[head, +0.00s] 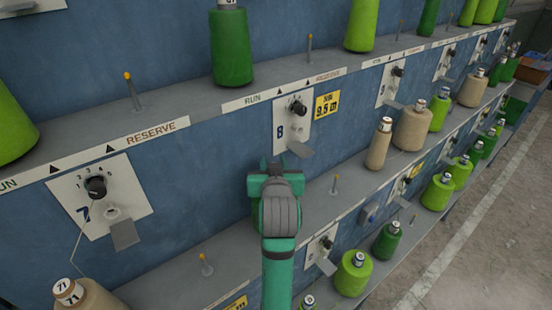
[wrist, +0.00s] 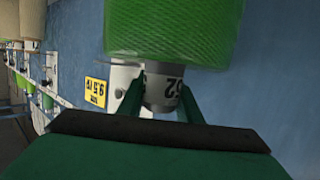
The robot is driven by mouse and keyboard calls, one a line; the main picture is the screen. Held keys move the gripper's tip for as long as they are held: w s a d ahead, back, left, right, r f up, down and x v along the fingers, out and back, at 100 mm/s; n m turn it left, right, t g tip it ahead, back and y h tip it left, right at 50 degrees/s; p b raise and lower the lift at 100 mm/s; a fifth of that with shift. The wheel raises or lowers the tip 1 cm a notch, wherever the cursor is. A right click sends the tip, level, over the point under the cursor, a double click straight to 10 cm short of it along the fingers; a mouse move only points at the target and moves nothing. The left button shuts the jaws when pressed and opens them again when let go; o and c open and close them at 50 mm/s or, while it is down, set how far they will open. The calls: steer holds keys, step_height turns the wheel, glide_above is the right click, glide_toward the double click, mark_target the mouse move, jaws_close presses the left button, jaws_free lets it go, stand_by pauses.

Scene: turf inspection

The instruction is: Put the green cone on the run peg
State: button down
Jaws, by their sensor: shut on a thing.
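I cannot read which of these is a run peg. At position 8, a dark green cone (head: 232,48) covers the run peg.
A bare reserve peg (head: 309,48) stands right of the dark green cone, another (head: 132,90) at position 7. Beige cones (head: 380,145) and several green cones (head: 353,274) stand on the right. A beige cone (head: 88,295) is at lower left. The floor (head: 470,220) is clear.

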steer(key=f, duration=0.3)
steer(key=shift+d+f, duration=0.15)
steer(key=shift+d, duration=0.2)
steer(key=shift+f, duration=0.1)
steer(key=shift+w+f, duration=0.1)
steer(key=c, duration=1.3)
jaws_free()
steer(key=shift+f, duration=0.15)
steer(key=shift+c, duration=0.2)
steer(key=shift+o, duration=0.3)
steer(key=shift+d, duration=0.1)
